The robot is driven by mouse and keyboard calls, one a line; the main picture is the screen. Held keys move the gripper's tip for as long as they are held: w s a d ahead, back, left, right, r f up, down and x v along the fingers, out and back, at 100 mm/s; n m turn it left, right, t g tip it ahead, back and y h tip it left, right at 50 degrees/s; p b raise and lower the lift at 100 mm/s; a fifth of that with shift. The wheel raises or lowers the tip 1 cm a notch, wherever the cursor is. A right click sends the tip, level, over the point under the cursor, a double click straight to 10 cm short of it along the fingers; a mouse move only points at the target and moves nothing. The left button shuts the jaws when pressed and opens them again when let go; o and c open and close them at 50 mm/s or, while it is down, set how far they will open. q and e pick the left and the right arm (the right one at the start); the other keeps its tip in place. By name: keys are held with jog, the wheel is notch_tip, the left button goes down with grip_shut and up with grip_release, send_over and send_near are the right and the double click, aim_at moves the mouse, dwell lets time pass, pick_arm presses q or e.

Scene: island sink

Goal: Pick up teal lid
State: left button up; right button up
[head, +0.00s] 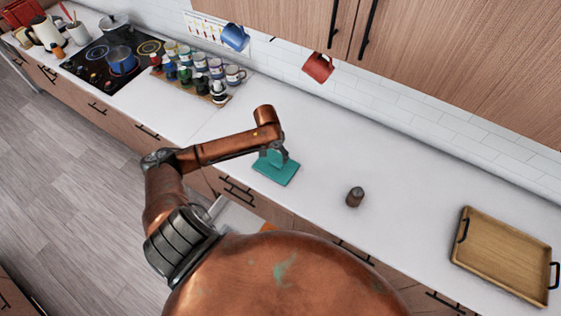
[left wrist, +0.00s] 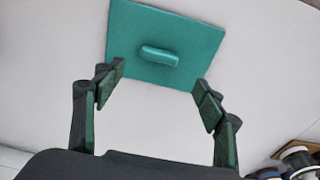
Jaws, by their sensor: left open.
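The teal lid (head: 285,176) is a flat square with a bar-shaped handle. It lies on the white counter near the front edge. In the left wrist view the lid (left wrist: 197,40) is at the top centre, its handle (left wrist: 160,55) in the middle of it. My left gripper (head: 277,155) hangs over the lid in the head view and hides part of it. In the left wrist view my left gripper (left wrist: 158,86) is open, its two fingers wide apart and nothing between the tips; the handle shows beyond them. My right gripper is not in view.
A small dark shaker (head: 355,197) stands on the counter to the right. A wooden tray (head: 500,258) lies farther right. A rack of mugs and bottles (head: 205,76) and a stove with a blue pot (head: 121,61) are left. An open drawer (head: 238,217) is below the counter.

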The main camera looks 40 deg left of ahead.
aim_at(276, 163)
pick_arm(q)
jog(key=shift+s+f, duration=0.3)
jog(key=shift+f, duration=0.2)
jog(key=f, duration=0.2)
jog(key=p, duration=0.1)
jog(key=shift+w+d+f, duration=0.2)
jog(key=shift+w+f, duration=0.05)
jog(key=shift+f, duration=0.15)
jog(key=shift+w+f, duration=0.25)
jog(key=shift+f, duration=0.9)
jog(key=shift+s+f, duration=0.1)
jog(key=shift+f, duration=0.15)
jog(key=shift+c, duration=1)
jog(key=c, duration=0.7)
jog(key=shift+c, duration=1.3)
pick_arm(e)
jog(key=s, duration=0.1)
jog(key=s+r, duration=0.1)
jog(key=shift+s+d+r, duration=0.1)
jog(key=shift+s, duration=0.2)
